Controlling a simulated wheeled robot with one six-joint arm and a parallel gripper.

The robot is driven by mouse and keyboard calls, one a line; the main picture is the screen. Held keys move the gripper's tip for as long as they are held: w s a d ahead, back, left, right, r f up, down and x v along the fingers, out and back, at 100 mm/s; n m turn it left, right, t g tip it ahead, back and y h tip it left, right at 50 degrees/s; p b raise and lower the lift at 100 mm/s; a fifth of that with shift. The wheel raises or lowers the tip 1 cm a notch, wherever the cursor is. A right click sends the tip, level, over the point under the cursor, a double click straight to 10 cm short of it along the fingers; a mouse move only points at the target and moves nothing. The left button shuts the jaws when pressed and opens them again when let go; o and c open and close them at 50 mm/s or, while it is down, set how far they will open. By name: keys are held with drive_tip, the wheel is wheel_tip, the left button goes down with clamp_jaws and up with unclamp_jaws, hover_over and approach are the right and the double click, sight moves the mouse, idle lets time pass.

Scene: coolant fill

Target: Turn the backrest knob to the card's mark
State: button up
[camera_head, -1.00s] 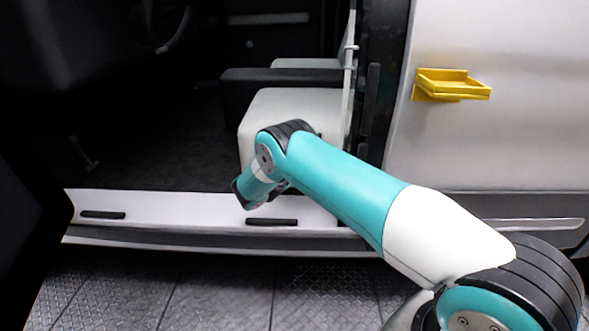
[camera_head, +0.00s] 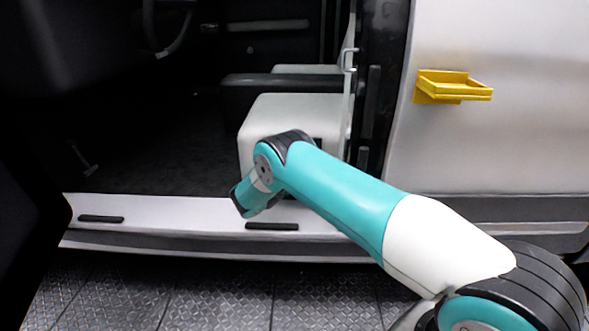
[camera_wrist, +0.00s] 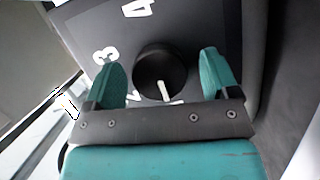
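The backrest knob (camera_wrist: 158,68) is round and black, with a white pointer line toward the bottom of the wrist picture. It sits on a dark dial plate (camera_wrist: 190,28) with a white 4 (camera_wrist: 138,8) above and a white 3 (camera_wrist: 105,55) to the left. Another white mark (camera_wrist: 133,98) at lower left is partly hidden. My gripper (camera_wrist: 162,62) is open, one teal finger on each side of the knob, with gaps showing on both sides. In the head view my arm's end is by the pale seat (camera_head: 290,110); the fingers and knob are hidden. I see no card.
The van's doorway is open, with a pale sill (camera_head: 180,208) across its bottom. A yellow tray (camera_head: 452,87) sticks out from the white body panel (camera_head: 520,140) on the right.

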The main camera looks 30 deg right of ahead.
drive_tip(key=p+v, duration=0.5)
drive_tip(key=v, duration=1.2)
drive_tip(key=shift+a+p, duration=0.2)
drive_tip(key=shift+p, duration=0.1)
